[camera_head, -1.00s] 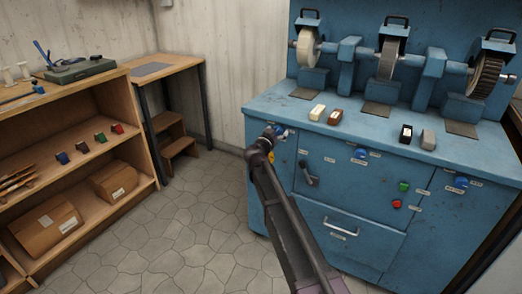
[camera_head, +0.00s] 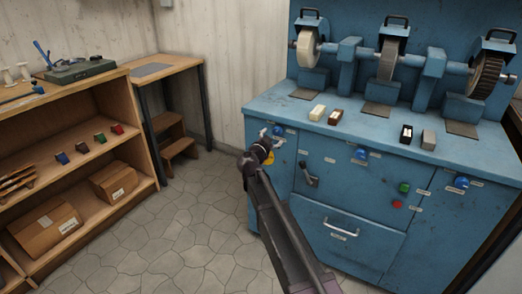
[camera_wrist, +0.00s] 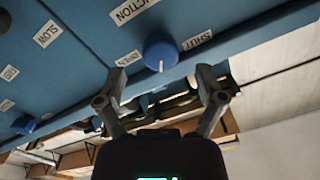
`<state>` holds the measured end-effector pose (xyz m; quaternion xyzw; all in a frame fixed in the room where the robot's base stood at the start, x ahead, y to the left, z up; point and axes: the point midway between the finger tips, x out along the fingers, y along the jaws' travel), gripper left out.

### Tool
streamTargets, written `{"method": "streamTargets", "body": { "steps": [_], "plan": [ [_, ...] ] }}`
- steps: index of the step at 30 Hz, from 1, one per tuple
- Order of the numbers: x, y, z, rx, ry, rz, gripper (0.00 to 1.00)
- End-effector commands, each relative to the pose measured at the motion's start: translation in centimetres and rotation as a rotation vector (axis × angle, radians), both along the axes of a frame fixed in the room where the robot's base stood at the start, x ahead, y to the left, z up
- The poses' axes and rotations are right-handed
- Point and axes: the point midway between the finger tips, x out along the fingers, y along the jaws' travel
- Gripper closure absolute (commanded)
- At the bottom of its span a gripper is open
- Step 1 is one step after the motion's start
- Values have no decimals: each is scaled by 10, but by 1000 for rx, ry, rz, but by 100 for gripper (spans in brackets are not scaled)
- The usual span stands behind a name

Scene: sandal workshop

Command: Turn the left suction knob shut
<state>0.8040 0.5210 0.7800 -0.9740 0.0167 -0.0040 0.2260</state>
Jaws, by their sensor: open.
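The left suction knob is a round blue knob (camera_wrist: 160,50) on the blue cabinet front. Its white pointer line aims down in the wrist view, between a "SHUT" label (camera_wrist: 197,40) and a smaller label (camera_wrist: 128,58) that I cannot read. My gripper (camera_wrist: 162,72) is open, its fingertips to either side of and just below the knob, with nothing between them. I cannot tell whether they touch the panel. In the head view the knob (camera_head: 278,131) sits at the cabinet's upper left, with my gripper (camera_head: 267,136) at its left.
A yellow part (camera_head: 268,157) shows beside my wrist. The cabinet (camera_head: 340,180) also bears a dark lever (camera_head: 310,178), other blue knobs (camera_head: 361,154), a green button (camera_head: 404,188) and a drawer handle (camera_head: 341,229). A wooden shelf (camera_head: 85,200) stands left; the floor between is clear.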

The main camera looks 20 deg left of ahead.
Motion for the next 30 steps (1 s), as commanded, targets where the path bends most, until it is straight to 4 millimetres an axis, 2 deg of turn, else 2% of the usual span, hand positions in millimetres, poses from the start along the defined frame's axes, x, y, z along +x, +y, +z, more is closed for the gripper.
{"method": "streamTargets", "body": {
  "steps": [1,9,18,24,30],
  "plan": [
    [-10,-1,0,0,0,0,12],
    [-48,0,0,-1,0,1,12],
    [-83,2,0,-1,0,1,12],
    [-93,3,0,-2,0,0,12],
    [-95,3,0,-2,1,-1,12]
  ]
}}
